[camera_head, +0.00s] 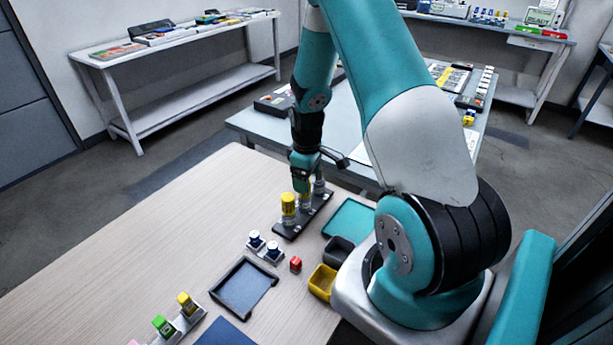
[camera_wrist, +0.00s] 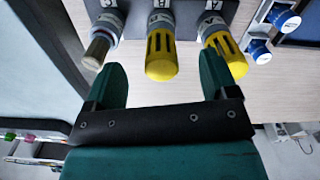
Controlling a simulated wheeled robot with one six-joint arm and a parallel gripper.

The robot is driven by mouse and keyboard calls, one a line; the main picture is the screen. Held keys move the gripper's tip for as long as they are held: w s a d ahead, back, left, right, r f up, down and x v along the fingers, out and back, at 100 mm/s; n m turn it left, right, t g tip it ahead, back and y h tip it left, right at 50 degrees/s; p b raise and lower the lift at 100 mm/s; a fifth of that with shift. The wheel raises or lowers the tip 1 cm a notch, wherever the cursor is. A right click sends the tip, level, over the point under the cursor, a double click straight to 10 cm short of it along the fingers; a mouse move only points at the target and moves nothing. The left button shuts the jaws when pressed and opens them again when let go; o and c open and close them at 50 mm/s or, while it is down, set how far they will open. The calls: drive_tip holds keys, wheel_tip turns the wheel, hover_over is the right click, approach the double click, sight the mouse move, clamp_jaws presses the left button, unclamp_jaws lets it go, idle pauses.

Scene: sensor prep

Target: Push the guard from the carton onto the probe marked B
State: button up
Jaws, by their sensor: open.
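A dark rack (camera_head: 290,231) near the table's far edge holds three upright probes. In the wrist view the middle probe wears a yellow guard (camera_wrist: 161,57) and the right probe wears another yellow guard (camera_wrist: 226,50). The left probe (camera_wrist: 98,50) has a bare, light metal tip. In the head view my gripper (camera_head: 305,166) hides part of the rack's far end. I cannot identify the carton surely.
A yellow open box (camera_head: 322,283) and a dark open box (camera_head: 339,249) stand right of a red block (camera_head: 296,264). A teal tray (camera_head: 349,219) lies beside the rack. White-and-blue pieces (camera_head: 265,246) and a dark tray (camera_head: 243,288) are nearer. The table's left side is clear.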

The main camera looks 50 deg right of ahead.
drive_tip(key=shift+r+p, duration=0.3)
drive_tip(key=shift+r, duration=0.1)
drive_tip(key=shift+r+p, duration=2.35)
drive_tip(key=shift+r, duration=0.55)
drive_tip(key=a+r+n+t+y, duration=0.1)
drive_tip(key=a+r+y, duration=0.1)
drive_tip(key=a+r, duration=1.45)
drive_tip(key=s+a+r+n+y, duration=0.1)
drive_tip(key=s+a+r, duration=0.3)
drive_tip(key=s+a, duration=0.4)
drive_tip(key=s+a+r+n+g+y, duration=0.1)
drive_tip(key=s+a+r, duration=0.3)
drive_tip(key=s+a, duration=0.5)
drive_tip(key=shift+s+r, duration=0.35)
drive_tip(key=shift+s, duration=0.55)
